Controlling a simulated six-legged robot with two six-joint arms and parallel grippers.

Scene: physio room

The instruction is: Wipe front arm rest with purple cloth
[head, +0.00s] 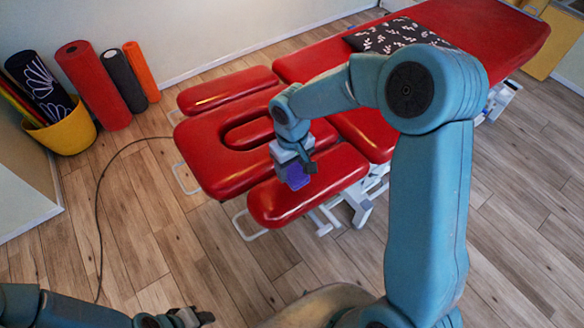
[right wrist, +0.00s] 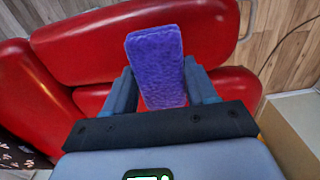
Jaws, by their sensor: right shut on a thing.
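My right gripper (head: 296,172) is shut on the purple cloth (head: 297,177), a small folded block. In the right wrist view the purple cloth (right wrist: 157,65) sticks out between the two fingers. The front arm rest (head: 308,186) is a red padded bar at the near side of the massage table. The cloth shows over its upper left part; I cannot tell whether it touches the pad. My left gripper (head: 187,318) is at the bottom edge of the head view, well away from the table, and its fingers are partly cut off.
The red massage table (head: 480,28) has a face cushion (head: 210,165), a far arm rest (head: 225,90) and a dark patterned cushion (head: 395,36). Rolled mats (head: 92,85) and a yellow basket (head: 65,132) stand at the left wall. A dark cable (head: 99,220) crosses the wooden floor.

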